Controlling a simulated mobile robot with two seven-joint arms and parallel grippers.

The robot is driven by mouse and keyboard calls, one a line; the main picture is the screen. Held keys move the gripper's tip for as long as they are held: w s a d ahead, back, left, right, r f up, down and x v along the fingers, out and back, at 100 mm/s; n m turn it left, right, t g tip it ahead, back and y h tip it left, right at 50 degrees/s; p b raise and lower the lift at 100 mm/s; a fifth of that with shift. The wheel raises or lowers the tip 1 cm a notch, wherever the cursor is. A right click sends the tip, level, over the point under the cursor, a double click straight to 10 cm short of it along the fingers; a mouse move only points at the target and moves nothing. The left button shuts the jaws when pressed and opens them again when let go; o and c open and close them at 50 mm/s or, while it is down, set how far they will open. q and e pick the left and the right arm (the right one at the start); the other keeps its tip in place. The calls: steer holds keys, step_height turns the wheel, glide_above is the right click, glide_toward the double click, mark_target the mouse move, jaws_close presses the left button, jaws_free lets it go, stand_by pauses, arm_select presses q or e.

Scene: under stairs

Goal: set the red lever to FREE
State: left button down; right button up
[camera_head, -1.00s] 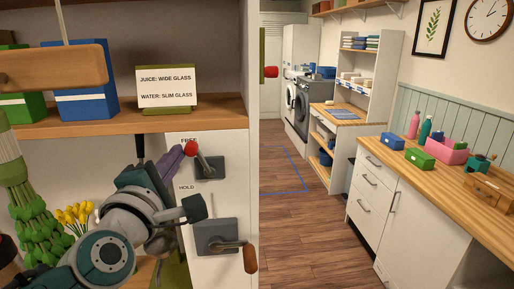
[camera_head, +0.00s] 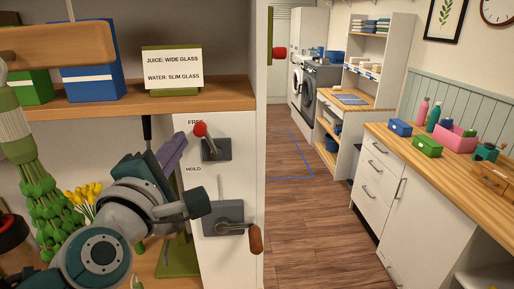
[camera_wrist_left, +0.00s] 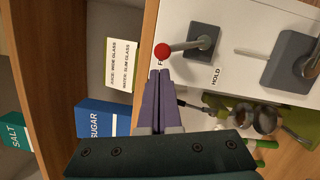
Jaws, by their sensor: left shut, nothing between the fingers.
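The red lever (camera_head: 200,129) is a short arm with a red ball on a grey base plate, on the white panel (camera_head: 185,222). Its ball tilts up and left, beside the FREE label (camera_head: 196,121); the HOLD label (camera_head: 193,169) is lower. The red ball also shows in the left wrist view (camera_wrist_left: 162,50). My left gripper (camera_head: 183,137) has its purple fingers shut and empty, just left of and below the ball. In the left wrist view the fingertips (camera_wrist_left: 160,73) point at the ball with a small apparent gap. My right gripper is out of view.
A crank with a wooden handle (camera_head: 255,238) sits on a grey plate below the lever. A shelf (camera_head: 220,93) above holds a sign (camera_head: 173,70) and a blue box (camera_head: 90,75). Yellow flowers (camera_head: 85,195) stand behind my left arm. Open floor lies right of the panel.

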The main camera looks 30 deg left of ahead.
arm_select(q)
steer(key=b+v, duration=0.2)
steer(key=v, duration=0.5)
stand_by(0.3)
steer(key=s+d+f+m+g+h+p, duration=0.1)
steer(key=s+d+m+g+h+p, duration=0.15)
steer(key=d+m+h, duration=0.5)
steer(key=s+d+m+g+h+p, duration=0.2)
steer(key=d+m+g, duration=0.25)
steer(key=m, duration=0.65)
steer(key=s+a+f+m+g+y+p, duration=0.2)
steer(key=s+m+g, duration=0.4)
steer(key=s, duration=0.7)
steer(key=shift+a+m+g+y+p, duration=0.3)
steer(key=shift+m+g+y+p, duration=0.2)
steer(key=shift+m, duration=0.75)
